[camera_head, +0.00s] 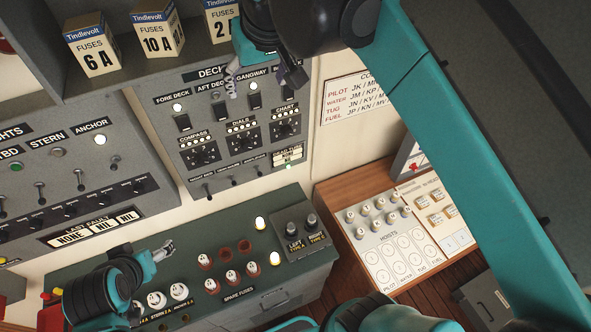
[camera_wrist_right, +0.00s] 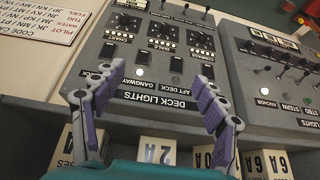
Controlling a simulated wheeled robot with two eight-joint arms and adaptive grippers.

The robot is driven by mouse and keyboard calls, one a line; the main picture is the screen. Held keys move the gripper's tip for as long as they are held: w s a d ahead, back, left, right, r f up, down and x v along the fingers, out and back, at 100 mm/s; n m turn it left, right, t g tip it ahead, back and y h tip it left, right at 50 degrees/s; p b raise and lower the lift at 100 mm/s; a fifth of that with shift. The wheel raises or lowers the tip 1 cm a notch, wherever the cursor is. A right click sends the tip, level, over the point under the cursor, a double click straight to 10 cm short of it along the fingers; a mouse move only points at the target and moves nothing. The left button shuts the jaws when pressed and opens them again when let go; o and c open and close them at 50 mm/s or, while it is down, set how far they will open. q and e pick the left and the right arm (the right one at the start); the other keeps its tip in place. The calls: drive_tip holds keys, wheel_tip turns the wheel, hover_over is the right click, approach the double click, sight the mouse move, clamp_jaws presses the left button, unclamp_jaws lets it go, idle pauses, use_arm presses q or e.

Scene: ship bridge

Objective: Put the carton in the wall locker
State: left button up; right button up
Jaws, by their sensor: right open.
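Several white-and-blue fuse cartons stand upright on a grey ledge at the top of the head view: the 6 A carton (camera_head: 94,48), the 10 A carton (camera_head: 158,33) and the 2 A carton (camera_head: 221,20). The 2 A carton also shows in the right wrist view (camera_wrist_right: 158,151). My right gripper (camera_head: 265,85) is open and empty, in front of the deck lights panel, just right of and below the 2 A carton. Its spread fingers show in the wrist view (camera_wrist_right: 155,78). My left gripper (camera_head: 163,250) is low at the left, its jaws unclear. I cannot identify the wall locker.
The deck lights panel (camera_head: 222,118) has switches and knobs behind my right gripper. A green fuse console (camera_head: 190,238) is below. My right arm crosses the right side.

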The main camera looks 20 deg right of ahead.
drive_tip(key=s+d+f, duration=0.1)
drive_tip(key=s+f, duration=0.2)
drive_tip(key=f, duration=0.6)
drive_tip(key=s+d+f+t, duration=0.1)
drive_tip(key=s+f, duration=0.3)
drive_tip(key=f, duration=0.5)
drive_tip(key=s+d+f, duration=0.1)
drive_tip(key=s+f, duration=0.2)
drive_tip(key=f, duration=0.6)
drive_tip(key=shift+s+t, duration=0.3)
drive_tip(key=shift+s, duration=0.05)
drive_tip(key=shift+d+f, duration=0.1)
drive_tip(key=shift+f, duration=0.05)
wheel_tip(320, 180, down, 38)
drive_tip(key=b, duration=3.8)
